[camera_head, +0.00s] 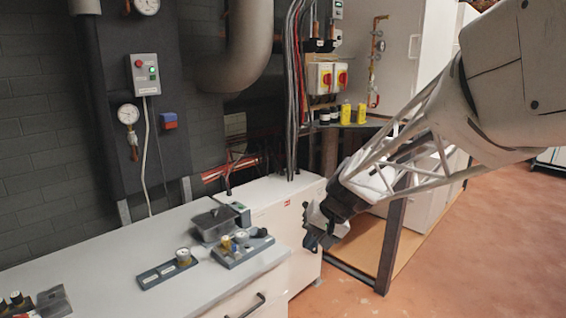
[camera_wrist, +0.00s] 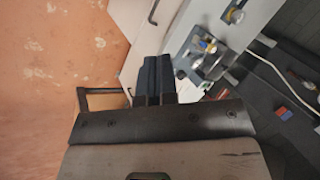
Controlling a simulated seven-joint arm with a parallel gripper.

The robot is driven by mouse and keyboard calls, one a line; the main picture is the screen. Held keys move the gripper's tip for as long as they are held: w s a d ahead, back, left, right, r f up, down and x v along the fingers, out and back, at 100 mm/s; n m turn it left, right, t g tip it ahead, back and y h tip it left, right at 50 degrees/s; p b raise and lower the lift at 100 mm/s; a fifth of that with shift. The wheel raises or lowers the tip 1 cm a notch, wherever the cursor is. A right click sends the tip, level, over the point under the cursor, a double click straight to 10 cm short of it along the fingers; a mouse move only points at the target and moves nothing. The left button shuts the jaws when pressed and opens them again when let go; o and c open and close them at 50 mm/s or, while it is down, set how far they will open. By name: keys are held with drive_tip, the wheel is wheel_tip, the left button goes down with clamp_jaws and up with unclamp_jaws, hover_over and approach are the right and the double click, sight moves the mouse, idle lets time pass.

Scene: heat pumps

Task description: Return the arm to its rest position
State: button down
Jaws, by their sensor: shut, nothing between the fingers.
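My arm reaches in from the right edge of the head view. My gripper (camera_head: 318,240) hangs just off the right end of the grey-topped workbench (camera_head: 130,235), beside a white cabinet (camera_head: 290,200). In the wrist view my gripper (camera_wrist: 153,62) shows two dark fingers close together, shut with nothing between them. The fingers appear clear of the bench. The bench top also shows in the wrist view (camera_wrist: 190,45).
The bench bears a plate with gauge fittings (camera_head: 240,248), a smaller fitting plate (camera_head: 167,270) and a dark box (camera_head: 213,223). A control box (camera_head: 144,73) and gauge (camera_head: 128,114) are on the wall. Yellow bottles (camera_head: 346,114) stand behind. Open reddish floor (camera_head: 470,250) lies right.

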drive_tip(key=s+d+r+h, duration=0.1)
drive_tip(key=s+d+h, duration=0.2)
drive_tip(key=s, duration=1)
drive_tip(key=s+d+r+t+h, duration=0.1)
drive_tip(key=s+d+h, duration=0.1)
drive_tip(key=s+d, duration=0.7)
drive_tip(key=s, duration=0.5)
drive_tip(key=shift+h, duration=0.4)
drive_tip(key=shift+s, duration=0.1)
